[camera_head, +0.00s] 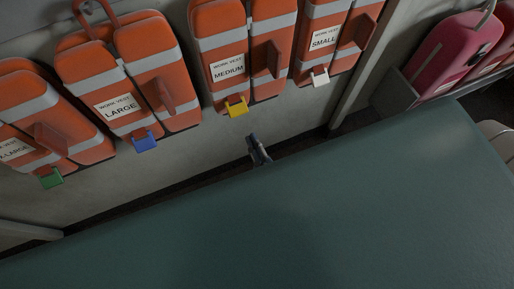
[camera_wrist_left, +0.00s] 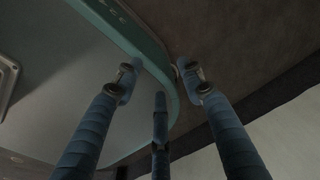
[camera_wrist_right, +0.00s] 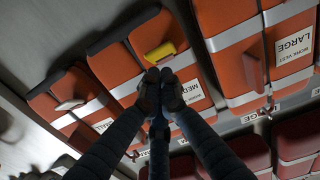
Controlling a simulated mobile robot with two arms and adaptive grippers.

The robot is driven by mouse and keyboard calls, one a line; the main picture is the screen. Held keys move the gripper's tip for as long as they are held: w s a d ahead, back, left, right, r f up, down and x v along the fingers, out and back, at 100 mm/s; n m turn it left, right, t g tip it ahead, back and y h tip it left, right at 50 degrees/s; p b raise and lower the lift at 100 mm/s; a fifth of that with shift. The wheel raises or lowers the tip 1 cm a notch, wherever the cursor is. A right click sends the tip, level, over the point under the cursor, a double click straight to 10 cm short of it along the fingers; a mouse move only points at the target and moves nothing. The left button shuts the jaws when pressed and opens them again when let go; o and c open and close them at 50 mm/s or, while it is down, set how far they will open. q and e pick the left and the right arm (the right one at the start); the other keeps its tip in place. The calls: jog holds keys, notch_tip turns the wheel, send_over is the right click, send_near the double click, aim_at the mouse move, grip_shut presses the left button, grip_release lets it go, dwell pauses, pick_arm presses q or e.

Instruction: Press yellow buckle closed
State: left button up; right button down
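The yellow buckle (camera_head: 237,106) hangs at the bottom of the orange vest labelled MEDIUM (camera_head: 228,68). It also shows in the right wrist view (camera_wrist_right: 160,52), just beyond the fingertips. My right gripper (camera_head: 257,147) is below and slightly right of the buckle in the head view, apart from it. In the right wrist view its fingers (camera_wrist_right: 160,80) are drawn together with nothing seen between them. I cannot tell whether the buckle is latched. My left gripper (camera_wrist_left: 160,80) has its fingers spread and empty; it is not in the head view.
Blue (camera_head: 145,141), green (camera_head: 51,178) and white (camera_head: 320,77) buckles hang on neighbouring vests. A large green surface (camera_head: 300,220) fills the front, with a narrow gap before the wall. Pink cases (camera_head: 447,55) sit in a rack at right.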

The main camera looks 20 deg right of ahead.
pick_arm(q)
jog(key=shift+s+a+r, duration=0.1)
jog(key=shift+a+r, duration=0.05)
jog(key=shift+a, duration=0.75)
pick_arm(e)
jog(key=shift+w+a, duration=0.15)
jog(key=shift+w, duration=2.7)
pick_arm(q)
jog(key=shift+d, duration=0.25)
jog(key=shift+r+p, duration=0.3)
jog(key=shift+p, duration=0.25)
